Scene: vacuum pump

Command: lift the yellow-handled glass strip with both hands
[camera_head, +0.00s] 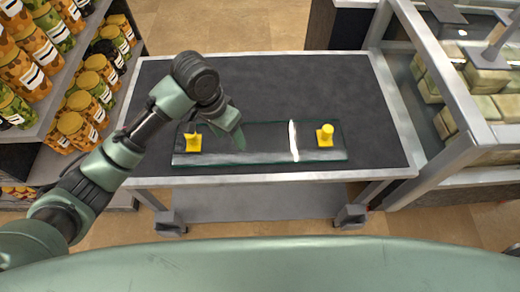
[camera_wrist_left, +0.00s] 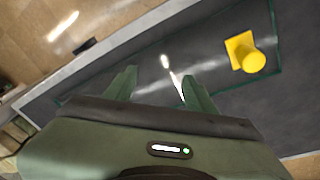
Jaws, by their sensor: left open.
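A clear glass strip (camera_head: 265,152) with greenish edges lies flat on the dark table top. It also shows in the wrist view (camera_wrist_left: 210,80). It has a yellow left handle (camera_head: 193,142) and a yellow right handle (camera_head: 325,135), each a knob on a square base. My left gripper (camera_head: 240,138) is just right of the left handle, over the strip, apart from both handles. In the wrist view my left gripper (camera_wrist_left: 160,88) has its fingers spread with nothing between them. One yellow handle (camera_wrist_left: 246,53) shows to the right of the fingers there. My right gripper is out of view.
The grey-framed table (camera_head: 290,75) has free room behind the strip. A shelf of patterned jars (camera_head: 85,90) stands close at the left. A metal-framed display case (camera_head: 440,90) stands close at the right.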

